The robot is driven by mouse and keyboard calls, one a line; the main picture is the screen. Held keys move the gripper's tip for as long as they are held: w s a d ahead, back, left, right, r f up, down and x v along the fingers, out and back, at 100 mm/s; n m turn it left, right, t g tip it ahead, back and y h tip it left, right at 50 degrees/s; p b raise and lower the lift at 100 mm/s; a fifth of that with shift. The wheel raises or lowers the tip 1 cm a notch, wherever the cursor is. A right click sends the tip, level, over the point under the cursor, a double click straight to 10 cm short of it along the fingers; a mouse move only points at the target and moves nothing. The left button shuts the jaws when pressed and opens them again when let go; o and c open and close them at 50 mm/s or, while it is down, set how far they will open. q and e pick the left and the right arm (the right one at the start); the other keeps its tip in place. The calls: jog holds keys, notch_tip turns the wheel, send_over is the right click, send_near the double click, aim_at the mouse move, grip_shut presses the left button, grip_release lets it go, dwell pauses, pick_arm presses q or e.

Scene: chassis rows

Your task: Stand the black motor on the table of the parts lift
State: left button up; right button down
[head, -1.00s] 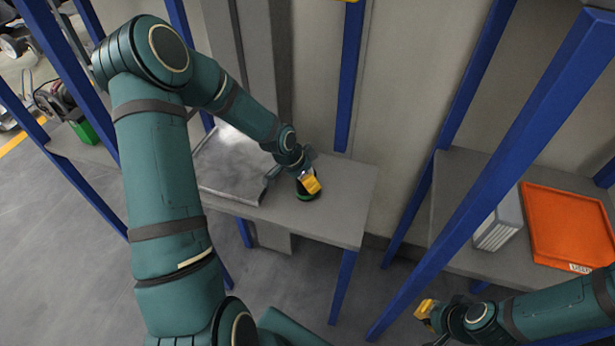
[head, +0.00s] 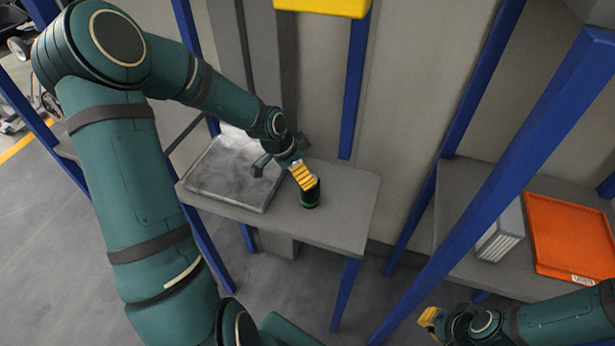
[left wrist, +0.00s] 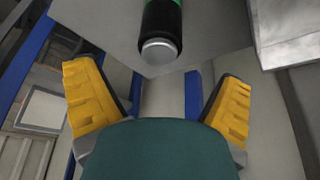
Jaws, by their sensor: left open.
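The black motor (head: 310,194) stands upright on the grey table (head: 345,215), right of a flat metal plate. In the left wrist view the motor (left wrist: 161,28) shows as a black cylinder with a green band and a silver end; its far part is cut off by the frame. My left gripper (head: 301,176) is close to the motor in the head view, with yellow finger pads. In the left wrist view its fingers (left wrist: 158,102) are spread wide, with the motor beyond them and touching neither. My right gripper (head: 430,318) is at the lower right, away from the motor; its opening is unclear.
The metal plate (head: 235,172) covers the table's left part. Blue posts (head: 355,85) stand behind and beside the table. An orange tray (head: 570,235) and a light grey box (head: 500,235) rest on a shelf at right. The table's right part is clear.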

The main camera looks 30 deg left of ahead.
pick_arm(q)
jog(key=v, duration=0.3)
jog(key=shift+s+r, duration=0.1)
jog(key=shift+r, duration=0.15)
jog(key=shift+f, duration=0.1)
dwell(0.3)
